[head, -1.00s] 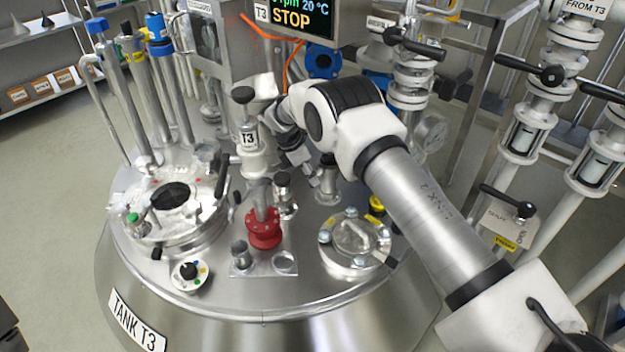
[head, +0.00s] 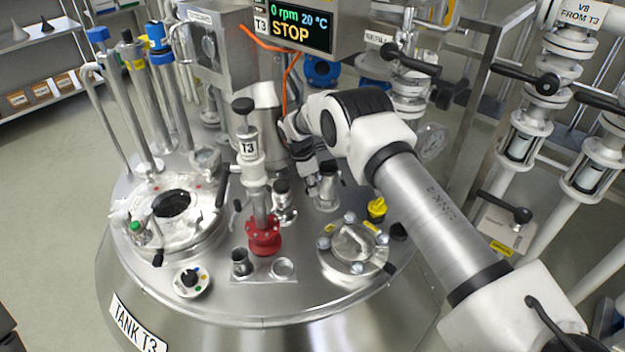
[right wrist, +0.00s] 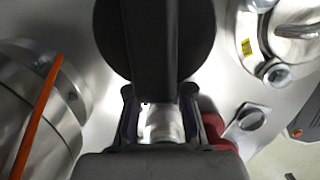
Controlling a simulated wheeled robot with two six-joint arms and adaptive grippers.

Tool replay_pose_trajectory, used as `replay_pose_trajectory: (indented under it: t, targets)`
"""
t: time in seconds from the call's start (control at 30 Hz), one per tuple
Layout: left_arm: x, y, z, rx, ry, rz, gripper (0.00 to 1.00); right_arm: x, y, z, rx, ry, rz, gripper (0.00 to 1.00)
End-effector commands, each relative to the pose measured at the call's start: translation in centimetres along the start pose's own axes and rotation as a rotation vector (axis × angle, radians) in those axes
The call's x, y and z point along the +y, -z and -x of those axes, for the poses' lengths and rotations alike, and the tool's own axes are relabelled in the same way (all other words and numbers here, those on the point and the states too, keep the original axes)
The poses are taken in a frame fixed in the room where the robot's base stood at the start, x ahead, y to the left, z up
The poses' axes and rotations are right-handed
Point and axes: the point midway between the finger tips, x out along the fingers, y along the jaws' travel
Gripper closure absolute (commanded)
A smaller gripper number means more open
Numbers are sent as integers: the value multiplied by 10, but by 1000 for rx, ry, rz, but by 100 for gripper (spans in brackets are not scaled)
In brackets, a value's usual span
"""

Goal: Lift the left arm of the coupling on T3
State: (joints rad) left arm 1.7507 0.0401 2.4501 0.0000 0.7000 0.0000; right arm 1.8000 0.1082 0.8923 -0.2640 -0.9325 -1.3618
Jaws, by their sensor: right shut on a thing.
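In the right wrist view the fingers (right wrist: 160,118) close around a bright silver part (right wrist: 161,128), with a black round part (right wrist: 193,40) beyond. My left gripper is not in view.
A round flanged cover (head: 350,245) with bolts and a yellow cap (head: 377,207) lies to the right. A manway (head: 172,203) and tall pipes stand to the left. A display (head: 300,22) hangs above. Valves and white pipes crowd the right.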

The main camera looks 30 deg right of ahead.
Motion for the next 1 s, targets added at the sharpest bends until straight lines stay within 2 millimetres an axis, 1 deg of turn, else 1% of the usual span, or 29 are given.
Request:
replay_pose_trajectory:
  t: [0.03, 0.1, 0.23, 0.33, 0.57, 0.6, 0.67, 1.0]
  targets:
    - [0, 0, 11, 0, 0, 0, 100, -1, -2, 7, 58, 4, -5, 100]
    - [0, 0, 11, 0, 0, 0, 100, -1, 0, 6, 143, 3, -4, 100]
    - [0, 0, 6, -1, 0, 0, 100, -1, 4, 6, 256, 2, -3, 100]
    - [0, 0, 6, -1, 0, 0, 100, 0, 5, 8, 290, 1, 0, 100]
    - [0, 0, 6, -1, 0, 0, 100, 0, 5, 8, 292, 1, 1, 100]
    - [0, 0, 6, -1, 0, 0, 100, 0, 5, 8, 292, 1, 1, 76]
    - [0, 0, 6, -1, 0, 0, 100, 0, 5, 8, 292, 1, 1, 55]
    - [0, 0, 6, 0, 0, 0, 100, 0, 5, 8, 281, 1, 2, 54]
